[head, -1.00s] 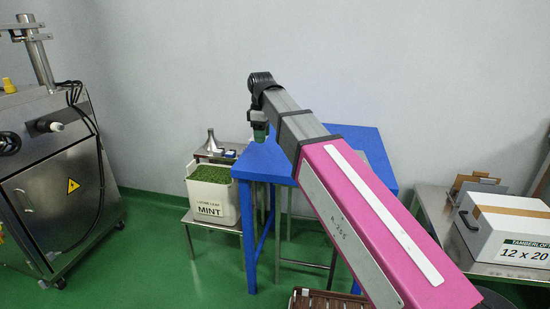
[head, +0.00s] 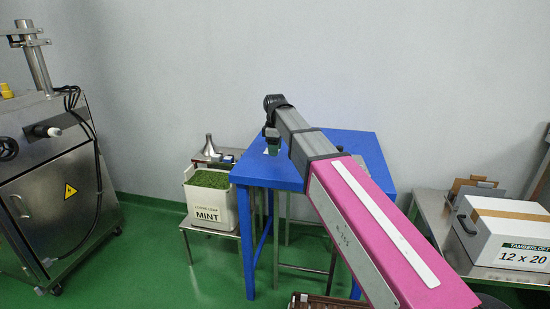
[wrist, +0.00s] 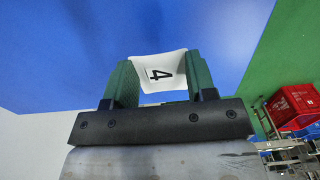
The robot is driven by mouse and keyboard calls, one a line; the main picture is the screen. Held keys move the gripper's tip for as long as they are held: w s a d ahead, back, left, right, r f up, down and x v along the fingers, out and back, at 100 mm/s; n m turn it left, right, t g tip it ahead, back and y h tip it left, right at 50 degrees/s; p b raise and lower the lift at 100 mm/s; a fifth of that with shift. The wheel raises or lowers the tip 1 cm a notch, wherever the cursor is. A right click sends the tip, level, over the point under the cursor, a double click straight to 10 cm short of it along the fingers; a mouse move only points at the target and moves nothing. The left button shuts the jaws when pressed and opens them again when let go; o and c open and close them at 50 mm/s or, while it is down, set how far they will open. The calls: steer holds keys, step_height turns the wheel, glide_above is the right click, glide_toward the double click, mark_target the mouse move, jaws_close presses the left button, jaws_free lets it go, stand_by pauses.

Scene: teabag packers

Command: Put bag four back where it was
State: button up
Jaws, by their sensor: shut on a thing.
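Bag four (wrist: 162,73) is a white packet with a black 4, seen in the wrist view between the green fingers of my gripper (wrist: 158,62). The gripper is shut on it, and the fingers cover its sides. In the head view my gripper (head: 271,147) is small and hangs over the left part of the blue table (head: 325,160). I cannot tell whether the bag touches the tabletop.
A white bin of green mint leaf (head: 210,211) stands on a low metal stand left of the table. A metal cabinet (head: 50,190) is at far left. A white carton (head: 505,235) sits on a bench at right. The wrist view shows a red crate (wrist: 297,106).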

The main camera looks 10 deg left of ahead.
mark_target(275, 163)
steer(key=shift+f, duration=2)
steer(key=shift+f, duration=0.15)
steer(key=o, duration=1)
steer(key=shift+c, duration=0.2)
step_height(275, 163, up, 12)
steer(key=shift+r, duration=0.2)
